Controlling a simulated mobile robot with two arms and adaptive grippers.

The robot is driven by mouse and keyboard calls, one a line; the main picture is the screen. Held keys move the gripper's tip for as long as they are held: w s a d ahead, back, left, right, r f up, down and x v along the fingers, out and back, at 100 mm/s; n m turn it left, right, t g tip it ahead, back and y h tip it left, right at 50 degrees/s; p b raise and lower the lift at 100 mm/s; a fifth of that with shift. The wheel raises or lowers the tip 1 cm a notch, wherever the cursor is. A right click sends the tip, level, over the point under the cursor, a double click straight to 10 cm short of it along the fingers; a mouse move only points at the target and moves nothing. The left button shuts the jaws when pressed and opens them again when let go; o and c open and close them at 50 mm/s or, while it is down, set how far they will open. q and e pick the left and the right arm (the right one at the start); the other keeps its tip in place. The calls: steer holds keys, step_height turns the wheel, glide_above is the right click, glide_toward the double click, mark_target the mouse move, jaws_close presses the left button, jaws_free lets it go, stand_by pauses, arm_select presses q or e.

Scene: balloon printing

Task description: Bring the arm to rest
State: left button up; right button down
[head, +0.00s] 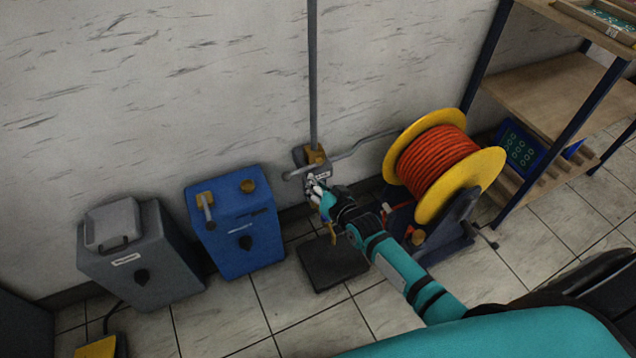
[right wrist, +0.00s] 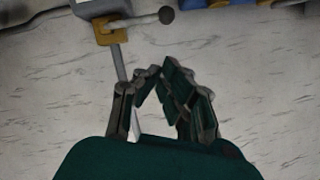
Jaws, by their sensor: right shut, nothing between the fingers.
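My right arm reaches from the lower right of the head view to the wall. My right gripper (head: 316,188) is at the wall fitting, a brass and grey piece (head: 315,156) at the foot of a vertical grey pipe. In the right wrist view my right gripper (right wrist: 158,74) has its fingertips together with nothing between them. There the brass fitting (right wrist: 110,30) and its lever with a round dark knob (right wrist: 166,15) lie beyond the fingertips, apart from them in the picture. My left gripper is not in view.
A yellow reel with orange hose (head: 437,163) stands close right of my forearm. A blue box (head: 236,224) and a grey box (head: 140,258) stand left along the wall. A dark plate (head: 330,265) lies on the floor below the gripper. Wooden shelves (head: 545,85) stand at right.

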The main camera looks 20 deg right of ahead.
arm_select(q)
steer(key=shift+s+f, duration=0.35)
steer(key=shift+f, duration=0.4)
arm_select(e)
steer(key=shift+v, duration=0.85)
